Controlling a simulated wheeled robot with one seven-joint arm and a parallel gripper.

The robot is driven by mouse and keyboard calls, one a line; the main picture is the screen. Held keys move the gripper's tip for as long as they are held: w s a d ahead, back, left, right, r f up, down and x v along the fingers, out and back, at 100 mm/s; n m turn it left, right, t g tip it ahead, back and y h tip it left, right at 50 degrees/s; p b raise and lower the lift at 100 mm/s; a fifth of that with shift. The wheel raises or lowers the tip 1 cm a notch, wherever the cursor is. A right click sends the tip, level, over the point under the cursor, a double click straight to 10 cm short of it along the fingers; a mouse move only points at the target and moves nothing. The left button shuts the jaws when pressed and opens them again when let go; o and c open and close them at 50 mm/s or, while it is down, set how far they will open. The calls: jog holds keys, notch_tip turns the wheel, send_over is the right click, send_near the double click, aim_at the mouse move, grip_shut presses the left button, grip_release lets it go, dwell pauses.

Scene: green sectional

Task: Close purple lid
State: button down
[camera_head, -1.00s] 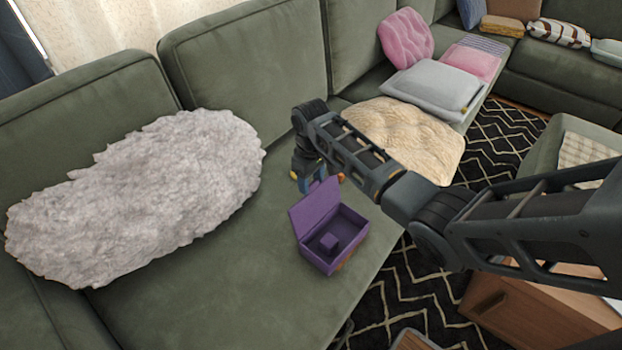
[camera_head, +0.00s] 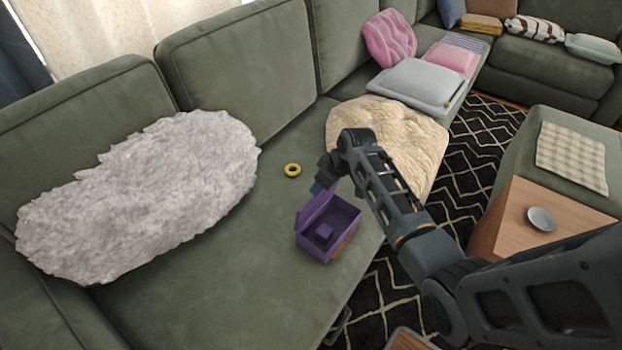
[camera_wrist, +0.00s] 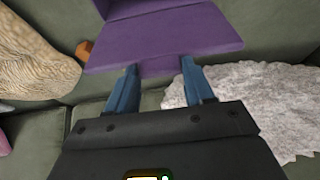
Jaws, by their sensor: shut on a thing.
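My gripper (camera_head: 318,188) is at the lid's upper edge, partly hidden by my arm. In the wrist view the blue fingers of my gripper (camera_wrist: 158,68) stand apart with the edge of the purple lid (camera_wrist: 165,35) between their tips. The box's inside does not show clearly in that view.
A yellow ring (camera_head: 292,170) lies on the seat behind the box. A fluffy grey cushion (camera_head: 140,195) is at left, a cream cushion (camera_head: 400,130) behind my arm. A wooden table (camera_head: 515,215) stands at right. The seat in front of the grey cushion is clear.

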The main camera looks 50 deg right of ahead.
jog(key=s+f+t+b, duration=0.3)
jog(key=s+t+b, duration=0.2)
jog(key=s+b, duration=0.1)
jog(key=t+b, duration=0.7)
jog(key=b, duration=1.6)
send_over(346, 232)
jog(key=s, duration=0.3)
notch_tip(346, 232, down, 8)
jog(key=f+b, duration=0.1)
jog(key=b, duration=0.1)
jog(key=f+b, duration=0.1)
jog(key=b, duration=0.1)
jog(key=shift+s+a+f+b, duration=0.15)
jog(key=shift+s+f+b, duration=0.15)
jog(key=shift+f+b, duration=0.1)
notch_tip(346, 232, down, 3)
jog(key=b, duration=0.3)
jog(key=shift+s+r, duration=0.1)
jog(key=shift+r, duration=0.05)
jog(key=shift+b, duration=0.3)
jog(key=c, duration=0.8)
grip_release()
jog(key=shift+c, duration=0.2)
jog(key=o, duration=0.4)
jog(key=shift+r, duration=0.1)
jog(key=shift+o, duration=0.2)
